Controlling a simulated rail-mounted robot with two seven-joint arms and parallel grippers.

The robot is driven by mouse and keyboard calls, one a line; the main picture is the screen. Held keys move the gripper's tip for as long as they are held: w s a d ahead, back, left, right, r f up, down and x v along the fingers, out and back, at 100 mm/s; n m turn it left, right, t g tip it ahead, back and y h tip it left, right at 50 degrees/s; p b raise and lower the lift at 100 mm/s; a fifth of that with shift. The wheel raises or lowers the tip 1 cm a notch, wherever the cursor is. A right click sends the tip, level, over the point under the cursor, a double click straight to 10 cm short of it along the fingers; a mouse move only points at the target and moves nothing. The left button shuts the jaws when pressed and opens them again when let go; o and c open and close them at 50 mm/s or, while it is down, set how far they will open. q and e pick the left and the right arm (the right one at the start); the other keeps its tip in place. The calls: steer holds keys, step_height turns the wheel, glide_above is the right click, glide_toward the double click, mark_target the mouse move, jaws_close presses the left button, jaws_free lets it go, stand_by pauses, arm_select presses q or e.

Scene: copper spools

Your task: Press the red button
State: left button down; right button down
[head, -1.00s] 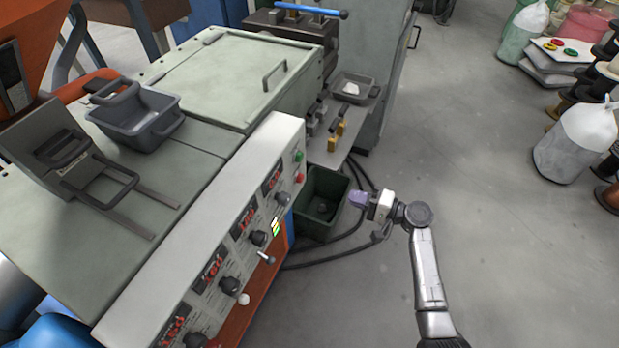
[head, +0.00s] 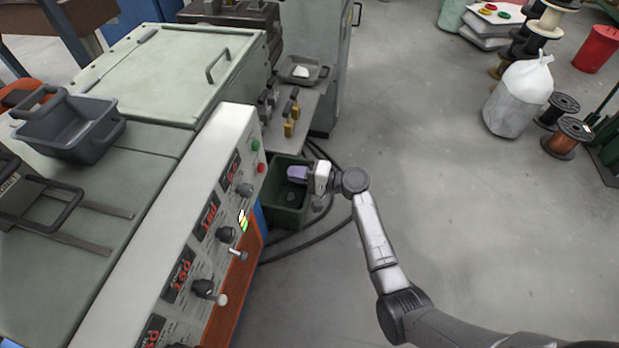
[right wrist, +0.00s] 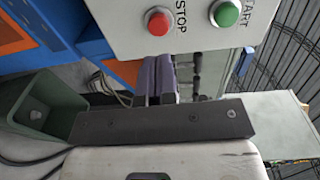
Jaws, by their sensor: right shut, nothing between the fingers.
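The red button (head: 260,168) is on the upright face of the machine's control panel, near its far end, with the green button (head: 255,145) just beyond it. In the right wrist view the red button (right wrist: 158,21) is labelled STOP and the green button (right wrist: 226,13) START. My right gripper (head: 292,172) is shut and empty, its purple fingertips pointing left toward the panel. In the right wrist view the fingertips (right wrist: 160,80) lie just below the red button in the picture, with a visible gap. My left gripper is out of view.
A dark green bin (head: 283,215) stands on the floor beneath my right gripper, beside the panel. Black cables (head: 335,236) curve across the floor. A small shelf with yellow-handled tools (head: 289,129) is beyond the panel.

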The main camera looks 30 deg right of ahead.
mark_target(263, 168)
steer(key=b+x, duration=0.1)
steer(key=x, duration=0.4)
steer(key=shift+a+f+b, duration=0.1)
steer(key=shift+a+b, duration=0.05)
steer(key=shift+b, duration=0.15)
steer(key=shift+x, duration=0.9)
